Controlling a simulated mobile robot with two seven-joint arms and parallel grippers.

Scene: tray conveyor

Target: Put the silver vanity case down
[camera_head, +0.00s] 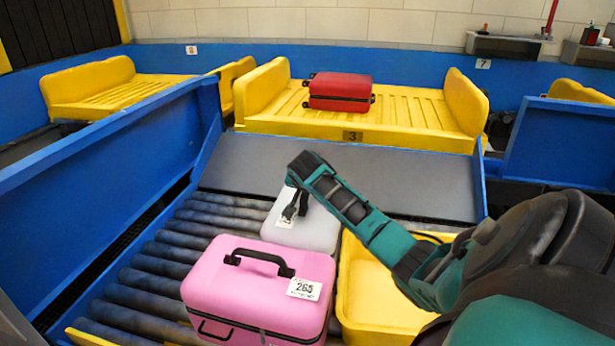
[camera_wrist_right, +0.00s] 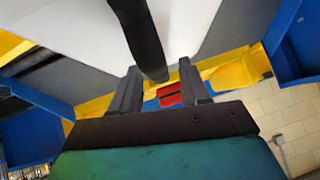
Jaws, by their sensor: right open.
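The silver vanity case (camera_head: 310,232) stands on the rollers behind the pink case, with a white tag on it. Its lower front is hidden by the pink case. My right gripper (camera_head: 296,203) is at the top of the silver case, by its dark handle. In the right wrist view the black handle (camera_wrist_right: 146,40) reaches down between the two open fingers (camera_wrist_right: 158,85), and the pale case surface (camera_wrist_right: 195,25) fills the top. I cannot tell whether a finger touches the handle. My left gripper is not in view.
A pink case (camera_head: 255,290) tagged 265 stands close in front. A yellow tray (camera_head: 375,290) lies to its right, below my right arm. A grey slope (camera_head: 400,180) leads to yellow tray 3 (camera_head: 410,135), holding a red suitcase (camera_head: 340,90). Bare rollers (camera_head: 160,270) lie left.

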